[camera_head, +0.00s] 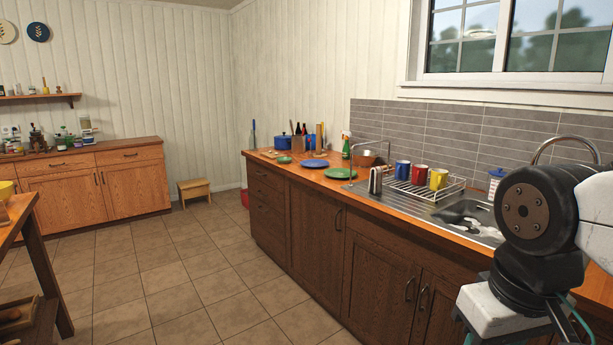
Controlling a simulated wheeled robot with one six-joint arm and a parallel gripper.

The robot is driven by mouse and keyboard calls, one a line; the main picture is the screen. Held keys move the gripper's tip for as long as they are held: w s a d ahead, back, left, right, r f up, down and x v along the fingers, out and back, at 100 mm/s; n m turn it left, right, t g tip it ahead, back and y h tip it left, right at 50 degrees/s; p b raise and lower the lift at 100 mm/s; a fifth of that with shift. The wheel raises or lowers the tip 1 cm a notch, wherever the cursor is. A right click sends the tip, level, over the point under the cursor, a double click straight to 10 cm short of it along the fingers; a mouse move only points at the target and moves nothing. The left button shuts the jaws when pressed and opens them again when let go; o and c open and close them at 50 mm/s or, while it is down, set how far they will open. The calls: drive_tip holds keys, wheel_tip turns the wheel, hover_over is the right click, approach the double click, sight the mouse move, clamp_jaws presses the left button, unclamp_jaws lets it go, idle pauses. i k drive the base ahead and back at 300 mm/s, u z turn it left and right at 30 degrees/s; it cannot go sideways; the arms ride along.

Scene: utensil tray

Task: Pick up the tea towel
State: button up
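I cannot make out a tea towel anywhere in the head view. My arm fills the right edge, with a black joint and white links, and it hides part of the counter and sink behind it. My gripper is not in view, so I cannot tell its state or where it is relative to anything.
A wooden counter (299,168) runs along the right wall with a sink (455,211). A dish rack (424,191) holds red, blue and yellow mugs. Plates, including a green plate (340,173), lie further back. A small stool (194,188) stands by the far cabinet. The tiled floor (185,265) is clear.

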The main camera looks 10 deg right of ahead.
sight(375, 179)
drive_tip(key=u, duration=0.35)
drive_tip(key=i, duration=1.45)
drive_tip(key=z, duration=0.55)
drive_tip(key=i, duration=1.4)
drive_tip(key=z, duration=0.75)
